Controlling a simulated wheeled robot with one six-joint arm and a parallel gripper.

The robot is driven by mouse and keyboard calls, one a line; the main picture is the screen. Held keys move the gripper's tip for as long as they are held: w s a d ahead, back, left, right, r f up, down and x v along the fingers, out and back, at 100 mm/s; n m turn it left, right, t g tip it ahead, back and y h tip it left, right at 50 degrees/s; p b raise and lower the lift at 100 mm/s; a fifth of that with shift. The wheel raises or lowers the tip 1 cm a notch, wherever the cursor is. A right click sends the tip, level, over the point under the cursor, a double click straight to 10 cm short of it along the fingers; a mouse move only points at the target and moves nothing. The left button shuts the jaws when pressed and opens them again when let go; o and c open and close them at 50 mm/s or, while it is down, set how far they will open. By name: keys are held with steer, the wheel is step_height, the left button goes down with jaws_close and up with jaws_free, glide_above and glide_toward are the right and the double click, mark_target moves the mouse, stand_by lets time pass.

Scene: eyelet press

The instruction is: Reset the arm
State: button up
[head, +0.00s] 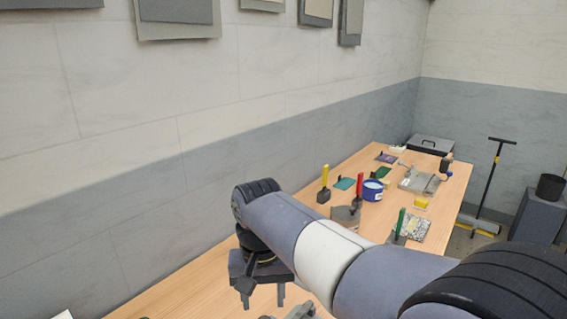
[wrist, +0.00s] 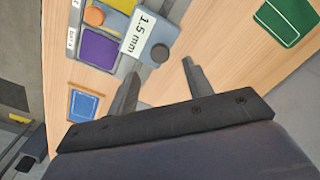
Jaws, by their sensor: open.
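My gripper (head: 263,298) hangs from the end of my arm above the near part of the wooden table (head: 185,288) in the head view. My arm reaches across the picture from the lower right. In the wrist view the two fingers of my gripper (wrist: 160,70) are spread apart, with bare wood between them and nothing held. Just beyond the fingertips is a white label reading "1.5 mm" (wrist: 141,28) on a grey fixture (wrist: 120,66). How far the fingertips are above the table is hard to tell.
The fixture carries a purple square (wrist: 98,48) and an orange disc (wrist: 95,16). A blue card (wrist: 84,106) and a green tray (wrist: 290,18) flank it. Farther along the table stand a blue tin (head: 372,191), a yellow-handled tool (head: 324,184) and other tools. A wall runs along the left.

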step_height(320, 180, down, 5)
steer(key=shift+f, duration=0.2)
steer(key=w+d, duration=0.2)
steer(key=shift+w+f, duration=0.2)
steer(key=shift+w, duration=0.1)
steer(key=shift+w+d, duration=0.25)
steer(key=shift+w, duration=0.15)
steer(key=shift+s, duration=0.1)
